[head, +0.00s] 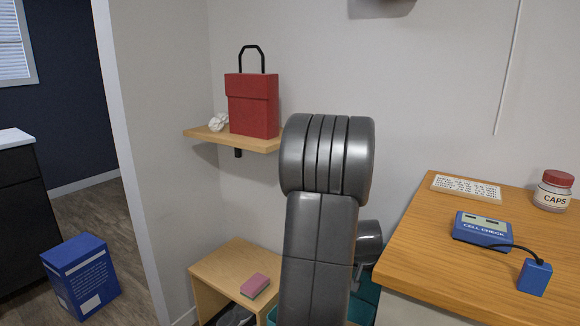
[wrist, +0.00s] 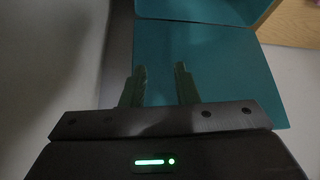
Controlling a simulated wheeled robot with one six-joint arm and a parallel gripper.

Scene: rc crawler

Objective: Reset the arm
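My gripper (wrist: 161,82) shows in the wrist view with its two fingers apart and nothing between them. A teal surface (wrist: 215,65) lies beyond the fingertips; I cannot tell how far off it is. In the head view my grey arm rises in the middle of the picture and its upper link bends away. The gripper itself is hidden behind the arm in the head view. A teal thing (head: 365,297) shows partly behind the arm, low down.
A wooden desk (head: 430,225) at right holds a blue cell checker (head: 483,229), a blue block (head: 534,277), a caps jar (head: 554,191) and a white grid (head: 466,187). A wall shelf (head: 205,136) bears a red box (head: 252,105). A low wooden cabinet (head: 215,268) and a blue carton (head: 80,276) stand left.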

